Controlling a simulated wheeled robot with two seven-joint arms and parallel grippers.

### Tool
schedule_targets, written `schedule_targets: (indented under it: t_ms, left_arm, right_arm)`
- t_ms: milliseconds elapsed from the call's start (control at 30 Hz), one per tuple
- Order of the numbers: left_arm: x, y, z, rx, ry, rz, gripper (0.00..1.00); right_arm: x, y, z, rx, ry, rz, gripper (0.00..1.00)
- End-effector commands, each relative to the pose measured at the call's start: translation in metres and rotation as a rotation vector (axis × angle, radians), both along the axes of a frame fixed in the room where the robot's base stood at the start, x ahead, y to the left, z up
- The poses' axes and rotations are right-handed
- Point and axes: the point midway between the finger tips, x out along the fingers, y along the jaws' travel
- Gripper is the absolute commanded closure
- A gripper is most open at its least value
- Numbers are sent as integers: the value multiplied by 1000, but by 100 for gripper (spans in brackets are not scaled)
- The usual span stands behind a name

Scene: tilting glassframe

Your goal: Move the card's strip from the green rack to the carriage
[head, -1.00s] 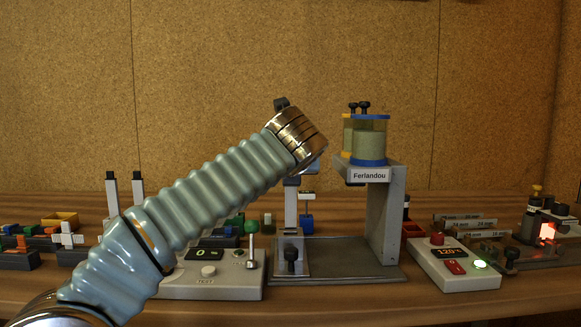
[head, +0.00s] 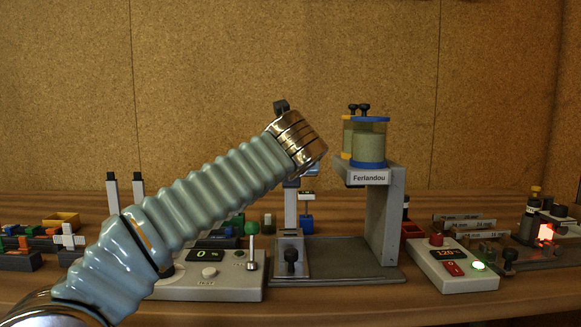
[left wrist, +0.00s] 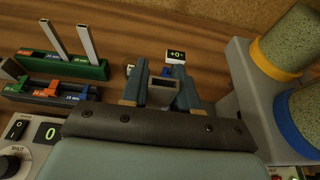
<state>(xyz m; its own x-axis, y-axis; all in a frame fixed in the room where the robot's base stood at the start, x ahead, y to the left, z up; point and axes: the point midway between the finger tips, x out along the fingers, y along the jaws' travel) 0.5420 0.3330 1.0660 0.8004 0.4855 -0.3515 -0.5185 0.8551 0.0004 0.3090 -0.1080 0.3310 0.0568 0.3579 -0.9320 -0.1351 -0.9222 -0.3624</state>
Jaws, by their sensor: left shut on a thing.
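The green rack (left wrist: 75,68) is at the upper left in the left wrist view, with two pale upright strips (left wrist: 89,42) in it. In the head view these strips (head: 111,192) show dark tops, and my arm hides the rack. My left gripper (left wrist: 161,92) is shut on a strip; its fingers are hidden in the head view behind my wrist. Below my wrist a pale upright strip (head: 291,210) reaches down to the grey carriage (head: 290,240) with a black knob. Whether it is fully seated I cannot tell. My right gripper is not in view.
A grey stand (head: 385,215) labelled Ferlandou bears jars (head: 369,140) just right of my wrist. A small display (left wrist: 176,55) reads +0. A TEST console (head: 210,285) stands in front, and a 120 control box (head: 450,265) at right. A lamp-like device (head: 545,233) glows orange-red.

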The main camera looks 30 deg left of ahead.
Motion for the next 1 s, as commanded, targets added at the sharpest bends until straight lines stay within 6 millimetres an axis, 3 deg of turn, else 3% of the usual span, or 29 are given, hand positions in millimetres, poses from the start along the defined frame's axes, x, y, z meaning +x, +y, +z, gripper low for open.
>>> schedule_targets:
  t_ms: [1000]
  left_arm:
    - [0, 0, 0, -1, 0, 0, 100]
  right_arm:
    - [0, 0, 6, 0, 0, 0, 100]
